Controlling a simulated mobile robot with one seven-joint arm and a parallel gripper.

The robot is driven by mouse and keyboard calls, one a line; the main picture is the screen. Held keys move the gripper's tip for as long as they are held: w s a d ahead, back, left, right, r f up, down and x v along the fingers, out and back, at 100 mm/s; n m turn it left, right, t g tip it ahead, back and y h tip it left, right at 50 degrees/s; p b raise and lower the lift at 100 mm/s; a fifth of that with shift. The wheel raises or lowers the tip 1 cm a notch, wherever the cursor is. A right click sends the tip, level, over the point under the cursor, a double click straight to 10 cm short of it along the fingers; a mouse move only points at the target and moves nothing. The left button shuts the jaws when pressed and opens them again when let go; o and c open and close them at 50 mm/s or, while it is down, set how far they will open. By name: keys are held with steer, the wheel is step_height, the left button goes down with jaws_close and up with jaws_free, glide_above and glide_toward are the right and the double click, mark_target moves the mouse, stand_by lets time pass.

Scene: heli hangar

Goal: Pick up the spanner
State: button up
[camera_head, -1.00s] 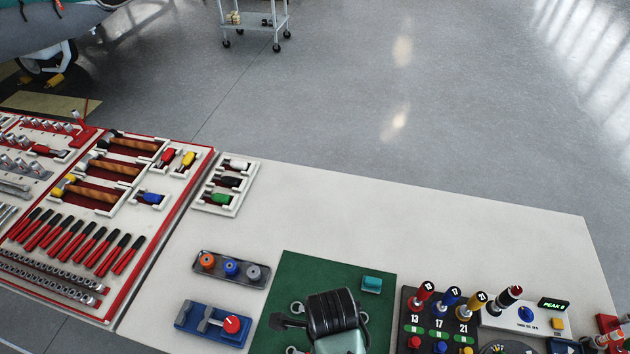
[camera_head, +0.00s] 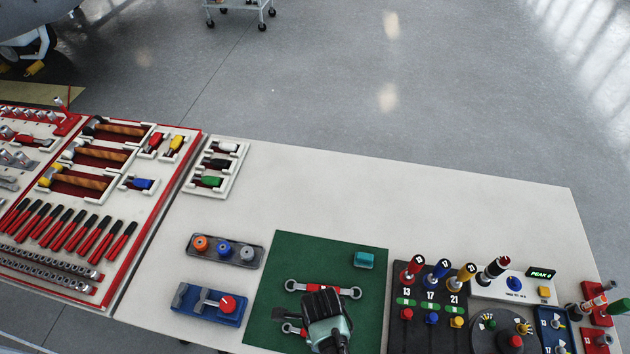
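A spanner (camera_head: 325,289) with a red middle and a silver ring at each end lies across the green mat (camera_head: 265,290). Below it, the left ring end of a second, similar spanner (camera_head: 291,328) shows; the rest is hidden under my gripper. My gripper (camera_head: 302,315), dark with a pale green wrist part, is over the lower part of the mat, just below the first spanner in the picture. A dark finger sticks out to its left. The gap between the fingers cannot be made out, and I cannot tell whether it touches either spanner.
A teal block (camera_head: 364,260) sits at the mat's upper right. A blue vise-like fixture (camera_head: 210,305) and a tray of knobs (camera_head: 226,251) stand to the left. A numbered driver rack (camera_head: 420,320) is to the right. The back of the white table (camera_head: 400,200) is clear.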

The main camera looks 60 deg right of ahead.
steer(key=shift+f, duration=0.1)
jaws_close()
stand_by(0.6)
